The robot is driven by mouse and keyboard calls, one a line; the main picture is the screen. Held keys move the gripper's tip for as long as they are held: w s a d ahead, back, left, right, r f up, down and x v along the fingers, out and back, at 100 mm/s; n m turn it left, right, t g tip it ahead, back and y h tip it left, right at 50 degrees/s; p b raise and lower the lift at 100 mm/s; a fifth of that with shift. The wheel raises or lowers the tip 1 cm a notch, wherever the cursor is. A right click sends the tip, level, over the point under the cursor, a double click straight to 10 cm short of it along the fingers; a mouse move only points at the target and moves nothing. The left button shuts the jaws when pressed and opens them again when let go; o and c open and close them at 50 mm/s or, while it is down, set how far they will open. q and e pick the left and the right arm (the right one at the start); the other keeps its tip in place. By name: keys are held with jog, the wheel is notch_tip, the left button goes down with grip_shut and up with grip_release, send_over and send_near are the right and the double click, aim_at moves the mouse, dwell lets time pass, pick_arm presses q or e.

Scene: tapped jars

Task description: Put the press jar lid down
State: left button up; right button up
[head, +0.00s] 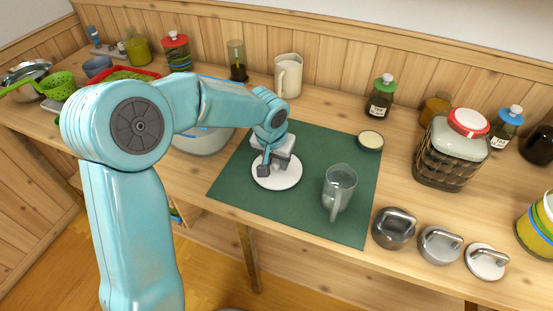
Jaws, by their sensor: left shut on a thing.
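The press jar lid, a flat white disc (283,182), is over the dark green mat (240,193), left of the mat's middle. My left gripper (268,169) reaches down over it from above and is shut on it. The gripper hides the part it grips. The disc looks roughly level; I cannot tell whether it touches the mat. My right gripper is not in view.
A clear glass jug (339,187) stands on the mat, right of the lid. A small round dish (370,141) sits near the mat's far right corner. The mat's front left is bare.

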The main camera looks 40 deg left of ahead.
aim_at(271, 178)
pick_arm(q)
jog(key=shift+r, duration=0.1)
jog(key=shift+f, duration=0.2)
jog(key=o, duration=1)
jog(key=shift+r, duration=0.35)
jog(key=p+v, duration=0.1)
jog(key=v, duration=1)
jog(key=shift+r, duration=0.3)
jog(key=shift+s, duration=0.25)
